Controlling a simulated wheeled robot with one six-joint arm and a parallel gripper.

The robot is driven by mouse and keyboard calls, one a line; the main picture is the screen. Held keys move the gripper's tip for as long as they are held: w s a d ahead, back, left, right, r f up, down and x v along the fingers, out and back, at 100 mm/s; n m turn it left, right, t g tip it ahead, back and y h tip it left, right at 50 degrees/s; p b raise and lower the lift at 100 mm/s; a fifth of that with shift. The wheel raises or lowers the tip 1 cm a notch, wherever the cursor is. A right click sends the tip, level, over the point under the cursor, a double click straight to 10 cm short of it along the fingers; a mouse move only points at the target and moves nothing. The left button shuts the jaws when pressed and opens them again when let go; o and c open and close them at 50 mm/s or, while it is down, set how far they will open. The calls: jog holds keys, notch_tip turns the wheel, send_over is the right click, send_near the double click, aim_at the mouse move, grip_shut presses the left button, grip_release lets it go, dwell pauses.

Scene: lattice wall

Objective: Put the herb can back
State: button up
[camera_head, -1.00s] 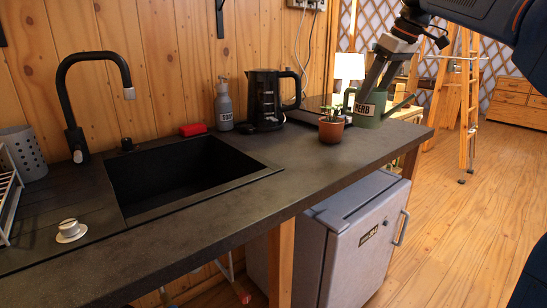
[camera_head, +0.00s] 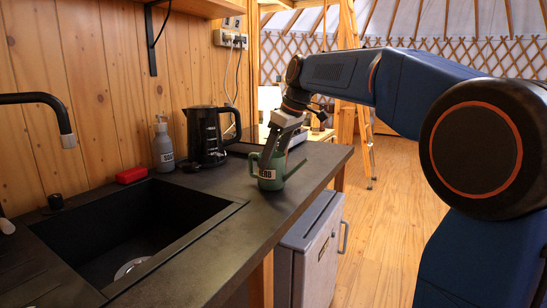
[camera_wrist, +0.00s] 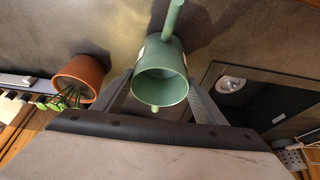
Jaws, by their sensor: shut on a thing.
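The herb can is a green watering can (camera_head: 268,180) with a white HERB label, a handle on its left and a spout pointing right. In the head view it is over the counter, right of the kettle; I cannot tell whether its base touches the top. My gripper (camera_head: 272,155) reaches down from above and is shut on the can. In the wrist view the can (camera_wrist: 163,78) sits between the two fingers, its round open mouth facing the camera. The fingers' contact points are partly hidden.
The dark counter (camera_head: 222,180) carries a black kettle (camera_head: 205,138), a grey soap bottle (camera_head: 163,148) and a red sponge (camera_head: 131,175). The black sink (camera_head: 130,230) is to the left. A potted plant (camera_wrist: 82,76) stands beside the can in the wrist view. A fridge (camera_head: 312,255) is below.

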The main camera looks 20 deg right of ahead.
jog(key=shift+f, duration=0.2)
jog(key=shift+d+f, duration=0.1)
jog(key=shift+f, duration=0.1)
jog(key=o, duration=1.1)
jog(key=shift+o, duration=0.2)
jog(key=v, duration=1.2)
jog(key=shift+r, duration=0.2)
jog(key=shift+s, duration=0.1)
